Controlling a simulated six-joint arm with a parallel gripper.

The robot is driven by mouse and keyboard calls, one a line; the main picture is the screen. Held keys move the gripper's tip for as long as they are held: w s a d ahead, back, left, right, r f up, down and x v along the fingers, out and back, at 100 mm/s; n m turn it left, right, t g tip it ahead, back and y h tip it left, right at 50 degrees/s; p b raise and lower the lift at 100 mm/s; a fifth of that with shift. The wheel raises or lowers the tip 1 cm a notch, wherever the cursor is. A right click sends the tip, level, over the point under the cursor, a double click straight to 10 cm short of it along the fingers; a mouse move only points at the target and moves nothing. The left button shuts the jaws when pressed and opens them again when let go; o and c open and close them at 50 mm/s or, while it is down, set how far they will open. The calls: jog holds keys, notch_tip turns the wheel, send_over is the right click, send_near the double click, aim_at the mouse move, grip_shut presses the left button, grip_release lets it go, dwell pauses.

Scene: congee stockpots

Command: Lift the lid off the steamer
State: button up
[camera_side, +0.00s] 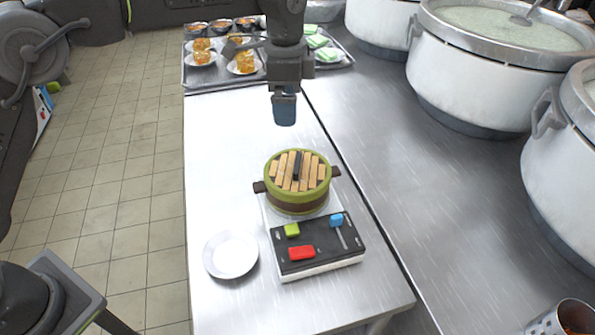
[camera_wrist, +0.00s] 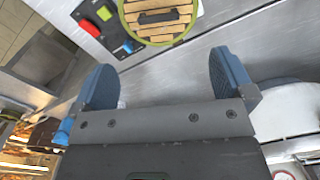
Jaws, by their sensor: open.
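In the wrist view the lid (camera_wrist: 180,27) shows at the top, partly cut off by the frame edge. My gripper (camera_side: 285,110) hangs above the table, behind the steamer and apart from it. In the wrist view my gripper (camera_wrist: 165,88) has its two blue fingers wide apart, with nothing between them.
A black control box (camera_side: 318,250) with green, red and blue controls sits in front of the steamer. A white plate (camera_side: 230,254) lies left of it. Trays of food (camera_side: 222,78) stand at the back. Large white stockpots (camera_side: 470,90) line the right.

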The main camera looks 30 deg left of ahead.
jog(key=d+f, duration=0.1)
jog(key=f, duration=0.1)
send_over(298, 161)
jog(key=f, duration=0.8)
jog(key=shift+a, duration=0.35)
jog(key=shift+s+d+f, duration=0.1)
jog(key=shift+d+f, duration=0.05)
jog(key=shift+f, duration=1.15)
jog(key=shift+d+f, duration=0.15)
jog(key=shift+f, duration=1.15)
jog(key=shift+c, duration=0.4)
jog(key=c, duration=0.9)
